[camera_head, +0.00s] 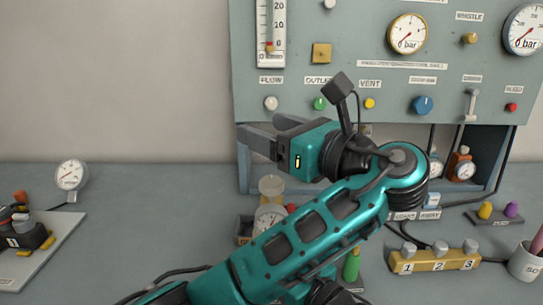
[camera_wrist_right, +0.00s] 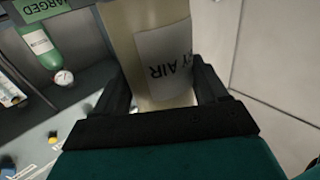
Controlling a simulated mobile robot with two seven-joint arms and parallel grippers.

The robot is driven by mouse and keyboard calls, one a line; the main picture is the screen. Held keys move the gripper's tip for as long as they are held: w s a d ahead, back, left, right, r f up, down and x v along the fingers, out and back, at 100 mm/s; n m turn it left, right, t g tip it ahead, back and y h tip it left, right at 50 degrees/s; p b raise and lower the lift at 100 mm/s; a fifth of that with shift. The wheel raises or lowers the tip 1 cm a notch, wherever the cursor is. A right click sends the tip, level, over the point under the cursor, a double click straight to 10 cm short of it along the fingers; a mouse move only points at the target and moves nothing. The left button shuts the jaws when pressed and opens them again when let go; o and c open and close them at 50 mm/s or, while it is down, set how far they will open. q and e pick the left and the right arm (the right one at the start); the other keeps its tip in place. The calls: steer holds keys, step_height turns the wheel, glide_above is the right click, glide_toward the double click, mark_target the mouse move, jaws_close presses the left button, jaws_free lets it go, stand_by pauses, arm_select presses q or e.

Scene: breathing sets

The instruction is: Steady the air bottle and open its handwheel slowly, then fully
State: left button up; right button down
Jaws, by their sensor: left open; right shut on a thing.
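In the right wrist view, a cream air bottle (camera_wrist_right: 125,42) with a white label ending in "Y AIR" stands between the two dark fingers of my right gripper (camera_wrist_right: 162,85), which is shut on its body. The bottle's ends and its handwheel are out of view. In the head view, my left gripper (camera_head: 262,133) is open and empty. Its grey fingers point left, in front of the lower edge of the panel. The air bottle and my right gripper do not show in the head view.
A grey gauge panel (camera_head: 350,80) stands behind my left gripper. A dial gauge (camera_head: 70,175) is at the left, and a yellow numbered manifold (camera_head: 430,262) at the right. My left arm hides part of the bench. In the right wrist view, a green bottle (camera_wrist_right: 42,45) stands left.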

arm_select(q)
steer(key=shift+r, duration=0.5)
arm_select(e)
jaws_free()
